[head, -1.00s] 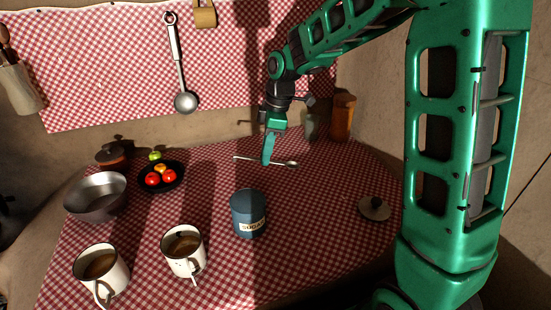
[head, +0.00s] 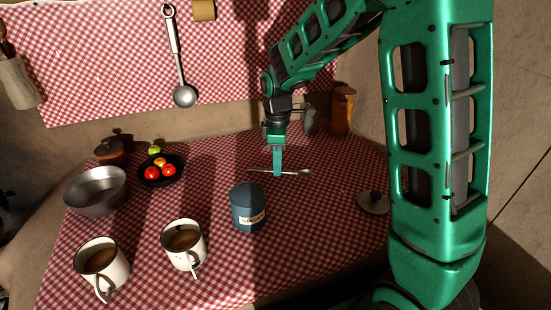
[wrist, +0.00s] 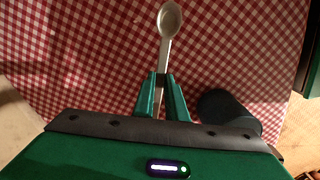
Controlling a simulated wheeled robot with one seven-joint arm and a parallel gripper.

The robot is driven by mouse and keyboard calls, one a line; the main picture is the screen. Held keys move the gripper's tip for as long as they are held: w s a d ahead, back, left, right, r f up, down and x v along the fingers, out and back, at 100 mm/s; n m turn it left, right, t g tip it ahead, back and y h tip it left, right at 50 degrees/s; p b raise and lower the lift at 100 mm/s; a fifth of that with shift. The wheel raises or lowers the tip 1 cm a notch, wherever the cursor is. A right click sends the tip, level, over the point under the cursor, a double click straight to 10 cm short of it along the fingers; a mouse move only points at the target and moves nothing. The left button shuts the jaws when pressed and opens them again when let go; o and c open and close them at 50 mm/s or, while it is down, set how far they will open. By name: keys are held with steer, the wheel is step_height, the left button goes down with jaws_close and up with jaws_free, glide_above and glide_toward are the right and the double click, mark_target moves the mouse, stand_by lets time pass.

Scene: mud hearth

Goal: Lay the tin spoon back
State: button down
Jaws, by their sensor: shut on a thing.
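The tin spoon (head: 294,172) is long and thin, with its bowl to the right in the head view. My gripper (head: 278,172) is shut on its handle. In the wrist view the spoon (wrist: 168,30) stands out between the two green fingers of my gripper (wrist: 162,90), bowl away from me. The spoon is over the red checked cloth (head: 215,225), behind the blue sugar tin (head: 248,208). I cannot tell whether the spoon touches the cloth or hangs just above it.
Two mugs with brown drink, one at the left (head: 101,266) and one nearer the tin (head: 184,243), stand in front. A metal bowl (head: 95,188) and a dark dish of fruit (head: 160,172) are at the left. A round lid (head: 373,202) lies at the right. A brown jar (head: 342,112) stands behind.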

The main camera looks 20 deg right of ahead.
steer(key=shift+f, duration=1.95)
steer(key=c, duration=1.7)
jaws_free()
steer(key=shift+r, duration=0.1)
